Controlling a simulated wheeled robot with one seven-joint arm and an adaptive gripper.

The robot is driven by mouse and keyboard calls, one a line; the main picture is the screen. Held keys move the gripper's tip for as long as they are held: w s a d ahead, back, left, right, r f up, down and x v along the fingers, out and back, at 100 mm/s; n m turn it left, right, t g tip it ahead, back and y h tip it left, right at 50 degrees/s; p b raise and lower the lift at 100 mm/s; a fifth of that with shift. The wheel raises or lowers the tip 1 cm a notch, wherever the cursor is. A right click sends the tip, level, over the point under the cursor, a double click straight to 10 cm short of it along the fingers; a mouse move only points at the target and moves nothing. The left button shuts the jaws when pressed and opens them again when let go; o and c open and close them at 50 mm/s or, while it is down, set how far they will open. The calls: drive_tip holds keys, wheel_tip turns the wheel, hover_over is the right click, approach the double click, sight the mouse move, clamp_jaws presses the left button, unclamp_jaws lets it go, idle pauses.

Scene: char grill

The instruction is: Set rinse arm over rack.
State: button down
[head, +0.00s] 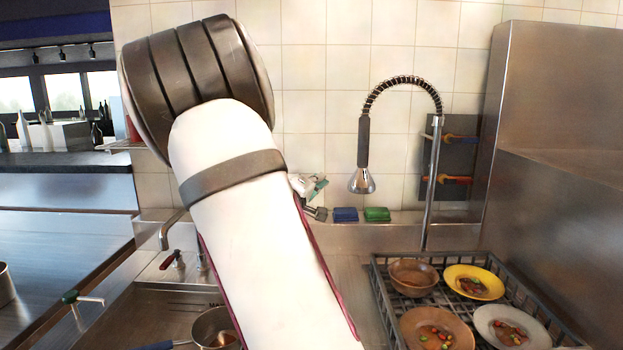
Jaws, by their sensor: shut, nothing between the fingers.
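The rinse arm (433,190) is a tall metal pipe with a dark spring arching to the left. Its spray head (362,181) hangs down at the left end, in the picture left of and above the rack's back left corner. The grey dish rack (381,299) stands at the lower right with bowls and plates in it. My gripper (317,211) shows only in part beside my large white arm link, which hides the rest. It is shut and empty, left of the spray head and apart from it in the picture.
Blue (345,214) and green (377,214) sponges lie on the back ledge. A sink faucet (171,229) and a pan (213,328) are at the lower left. A tall steel panel (555,130) bounds the right. My arm hides much of the middle.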

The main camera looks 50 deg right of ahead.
drive_tip(key=shift+a+r+g+h, duration=0.3)
drive_tip(key=shift+h, duration=0.2)
drive_tip(key=s+d+p, duration=0.2)
drive_tip(key=d, duration=0.7)
drive_tip(key=shift+d+f, duration=0.15)
idle(0.4)
